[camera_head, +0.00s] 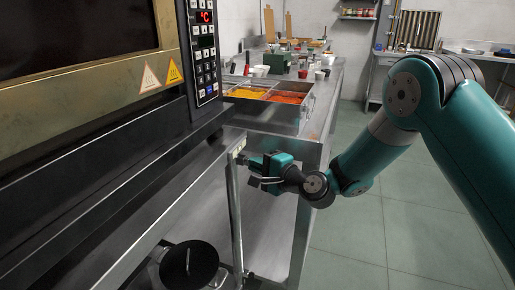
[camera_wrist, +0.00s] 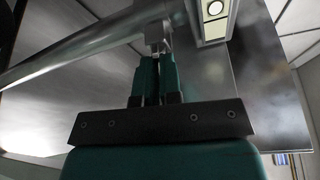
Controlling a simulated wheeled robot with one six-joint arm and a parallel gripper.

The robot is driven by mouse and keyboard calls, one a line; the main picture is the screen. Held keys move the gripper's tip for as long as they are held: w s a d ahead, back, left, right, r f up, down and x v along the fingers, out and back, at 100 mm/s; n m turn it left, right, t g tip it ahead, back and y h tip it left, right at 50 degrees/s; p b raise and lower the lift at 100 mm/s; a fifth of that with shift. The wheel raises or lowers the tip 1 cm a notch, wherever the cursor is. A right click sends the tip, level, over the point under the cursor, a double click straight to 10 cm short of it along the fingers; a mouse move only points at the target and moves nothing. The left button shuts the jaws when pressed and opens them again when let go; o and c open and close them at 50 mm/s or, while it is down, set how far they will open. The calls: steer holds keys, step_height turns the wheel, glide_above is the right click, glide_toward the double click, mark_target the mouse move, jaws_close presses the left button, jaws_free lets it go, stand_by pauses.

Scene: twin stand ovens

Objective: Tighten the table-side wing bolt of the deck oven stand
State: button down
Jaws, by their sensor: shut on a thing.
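The deck oven (camera_head: 80,60) rests on a metal stand, whose corner leg (camera_head: 236,215) is at the table side. My gripper (camera_head: 242,160) reaches in from the right at the top of that leg, just below the oven. In the wrist view my two green fingers (camera_wrist: 156,62) are close together and shut on the wing bolt (camera_wrist: 157,36). Only a small grey metal part of the bolt shows beyond the fingertips; the fingers hide the rest. In the head view the bolt is too small and covered to make out.
A steel table (camera_head: 318,125) with a tray of yellow and orange food (camera_head: 270,92) stands right behind my gripper. A round tube of the stand (camera_wrist: 85,45) crosses the wrist view at left. A dark round pan (camera_head: 190,265) is low under the oven. The tiled floor at right is clear.

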steer(key=shift+w+r+m+p, duration=0.15)
steer(key=shift+m+p, duration=0.35)
steer(key=shift+p, duration=0.3)
steer(key=c, duration=1.3)
jaws_free()
steer(key=shift+g, duration=0.3)
steer(key=shift+b+v, duration=3.45)
steer(key=shift+v, duration=5.25)
steer(key=shift+a+f, duration=0.1)
steer(key=shift+f, duration=0.1)
